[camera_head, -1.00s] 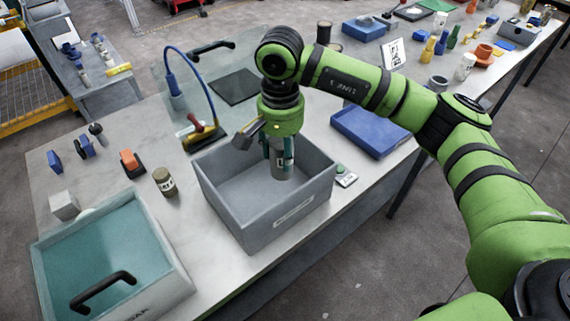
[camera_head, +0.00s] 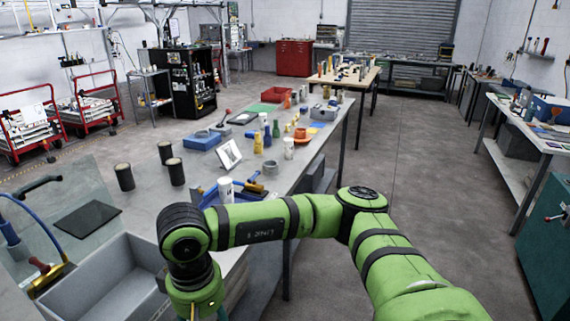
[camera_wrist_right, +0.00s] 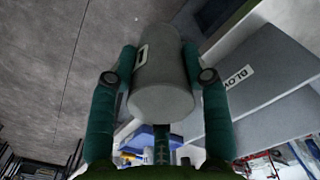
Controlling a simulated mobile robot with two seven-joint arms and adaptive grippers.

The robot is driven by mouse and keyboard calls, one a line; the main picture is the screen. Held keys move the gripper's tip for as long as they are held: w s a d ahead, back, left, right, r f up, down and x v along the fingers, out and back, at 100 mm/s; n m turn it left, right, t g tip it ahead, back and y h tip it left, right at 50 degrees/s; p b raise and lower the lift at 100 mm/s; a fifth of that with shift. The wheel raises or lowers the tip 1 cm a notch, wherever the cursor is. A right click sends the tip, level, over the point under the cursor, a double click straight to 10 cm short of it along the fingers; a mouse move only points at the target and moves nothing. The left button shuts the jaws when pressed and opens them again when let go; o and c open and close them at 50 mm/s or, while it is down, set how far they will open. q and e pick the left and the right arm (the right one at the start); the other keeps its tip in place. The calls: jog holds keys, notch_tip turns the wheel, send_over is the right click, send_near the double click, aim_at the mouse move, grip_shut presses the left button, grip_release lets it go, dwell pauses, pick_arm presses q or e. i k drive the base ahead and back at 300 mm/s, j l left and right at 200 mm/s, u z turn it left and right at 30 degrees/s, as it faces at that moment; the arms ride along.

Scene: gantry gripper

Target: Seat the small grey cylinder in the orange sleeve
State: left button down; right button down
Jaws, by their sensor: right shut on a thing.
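My right gripper (camera_wrist_right: 158,82) is shut on a small grey cylinder (camera_wrist_right: 162,95), with one dark green finger on each side of it in the right wrist view. A pale label shows on the cylinder's side. In the head view my right wrist is at the bottom edge, at the right side of the grey bin (camera_head: 100,262); its fingers and the cylinder are out of frame there. An orange cup-like piece (camera_head: 300,133) stands on the far part of the table; I cannot tell if it is the orange sleeve. My left gripper is not in view.
Blue, yellow and green pieces stand around the orange piece. A blue box (camera_head: 202,141), a white sign (camera_head: 229,155) and a white cylinder (camera_head: 225,189) stand nearer. Dark cylinders (camera_head: 124,177) stand at the left. Open floor (camera_head: 420,180) lies right of the table.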

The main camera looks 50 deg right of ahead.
aim_at(300, 137)
jog(key=z, duration=1.25)
jog(key=i+j+z, duration=0.35)
jog(key=j+z, duration=0.15)
